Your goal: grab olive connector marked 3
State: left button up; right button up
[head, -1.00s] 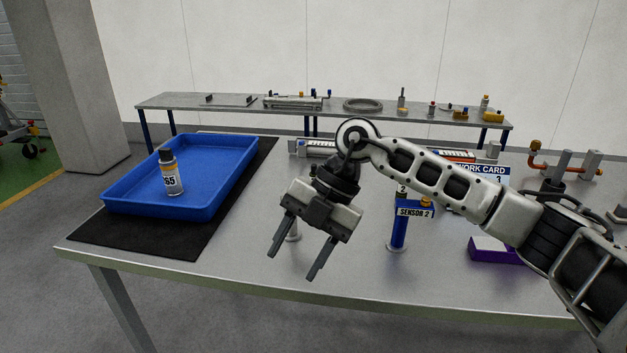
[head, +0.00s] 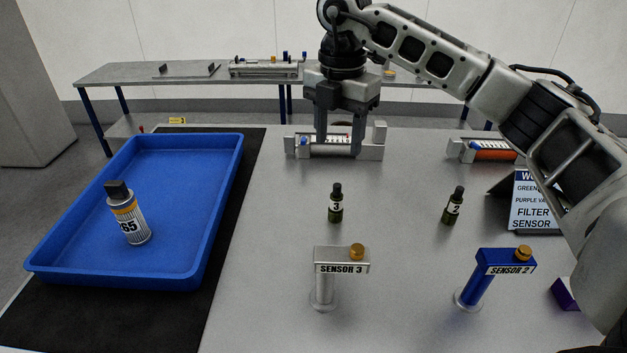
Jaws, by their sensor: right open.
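The olive connector marked 3 (head: 336,204) stands upright on the metal table, dark green with a black top and a white label. A similar olive connector marked 2 (head: 454,206) stands to its right. My right gripper (head: 339,152) points down with its fingers apart and empty. In the picture it is above and behind connector 3, in front of a grey rack. I cannot tell its exact height over the table. My left gripper is out of view.
A silver SENSOR 3 post (head: 323,287) and a blue SENSOR 2 post (head: 477,286) stand in front of the connectors. A blue tray (head: 215,205) with a can marked 65 (head: 129,214) lies left on a black mat. A work card (head: 537,205) stands right.

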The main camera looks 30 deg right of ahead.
aim_at(338, 185)
jog(key=f, duration=0.6)
jog(key=s+f, duration=0.1)
jog(key=f, duration=0.2)
jog(key=shift+p, duration=0.35)
jog(key=shift+a+f+p, duration=0.15)
jog(key=shift+f+p, duration=0.45)
jog(key=shift+f, duration=2.6)
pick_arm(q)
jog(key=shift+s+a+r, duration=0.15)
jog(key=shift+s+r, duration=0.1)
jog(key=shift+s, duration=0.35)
pick_arm(e)
jog(key=c, duration=1.1)
